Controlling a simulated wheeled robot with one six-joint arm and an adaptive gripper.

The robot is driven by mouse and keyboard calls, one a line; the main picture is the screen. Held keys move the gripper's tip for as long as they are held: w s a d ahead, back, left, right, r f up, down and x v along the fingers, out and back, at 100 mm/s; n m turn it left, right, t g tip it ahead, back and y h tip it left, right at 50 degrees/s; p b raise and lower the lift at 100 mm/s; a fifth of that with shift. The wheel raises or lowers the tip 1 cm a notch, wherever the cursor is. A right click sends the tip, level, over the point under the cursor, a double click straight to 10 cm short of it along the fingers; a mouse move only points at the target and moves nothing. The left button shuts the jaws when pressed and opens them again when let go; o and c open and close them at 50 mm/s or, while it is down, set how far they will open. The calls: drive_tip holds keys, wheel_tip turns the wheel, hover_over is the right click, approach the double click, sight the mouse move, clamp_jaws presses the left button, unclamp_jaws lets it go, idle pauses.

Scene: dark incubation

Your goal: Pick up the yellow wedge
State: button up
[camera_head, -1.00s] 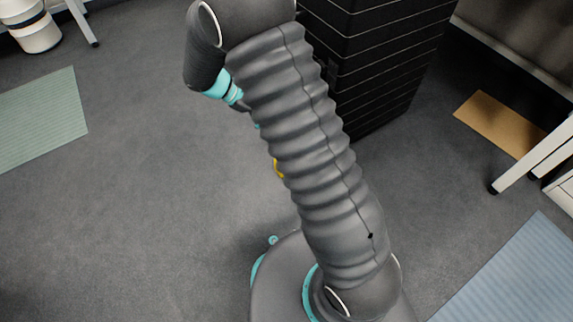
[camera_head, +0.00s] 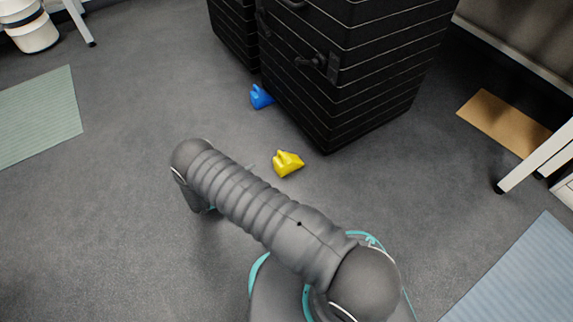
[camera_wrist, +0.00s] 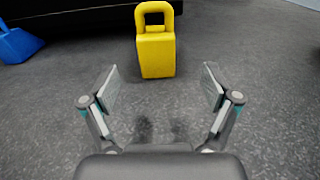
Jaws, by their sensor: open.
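The yellow wedge (camera_head: 287,164) lies on the grey floor in the head view, just past my arm and in front of the black cabinet. In the wrist view the yellow wedge (camera_wrist: 156,52) stands ahead of my gripper (camera_wrist: 159,88), with a loop-like handle at its far end. My gripper is open and empty, its two fingers spread either side of the wedge's line. The wedge is beyond the fingertips and apart from them.
A blue wedge (camera_head: 261,97) lies by the base of the black cabinet (camera_head: 350,80); it also shows at the left of the wrist view (camera_wrist: 18,45). A green mat (camera_head: 38,117), an orange mat (camera_head: 503,122) and a blue mat (camera_head: 515,275) lie on the floor. Floor around the yellow wedge is mostly clear.

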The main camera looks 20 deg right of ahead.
sight(278, 167)
drive_tip(key=shift+s+f+t, duration=0.15)
drive_tip(key=shift+f+t, duration=0.15)
drive_tip(key=shift+f, duration=0.25)
drive_tip(key=x, duration=0.8)
drive_tip(key=shift+d+f, duration=0.1)
drive_tip(key=shift+d, duration=0.05)
drive_tip(key=shift+w+r+x, duration=0.1)
drive_tip(key=shift+w+x, duration=0.05)
drive_tip(key=shift+x, duration=1.2)
drive_tip(key=shift+w+r+x, duration=0.15)
drive_tip(key=shift+x, duration=1.25)
drive_tip(key=c, duration=1.4)
